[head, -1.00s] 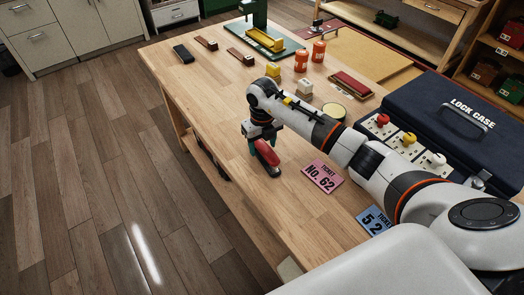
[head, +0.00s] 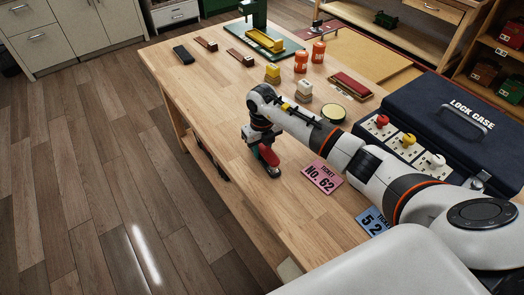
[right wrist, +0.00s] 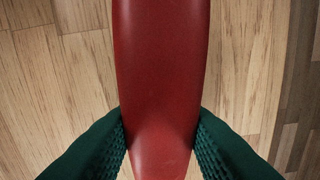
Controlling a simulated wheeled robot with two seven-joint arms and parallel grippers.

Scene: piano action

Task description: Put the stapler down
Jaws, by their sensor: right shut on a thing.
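The red stapler (head: 270,157) with a dark base is at the table's near left part, left of the pink ticket. It also fills the middle of the right wrist view (right wrist: 160,70). My right gripper (head: 259,151) is shut on the stapler, with green fingers (right wrist: 160,142) pressing on both its sides. The stapler is at or very close to the wooden tabletop (head: 225,115); I cannot tell whether it touches. My left gripper is not in view.
The pink ticket (head: 322,177) and blue ticket (head: 374,221) lie right of the stapler. The dark lock case (head: 440,115) stands at the right, with several knobbed switches in front. Stamps and orange jars (head: 301,62) stand farther back. The tabletop left of the gripper is clear.

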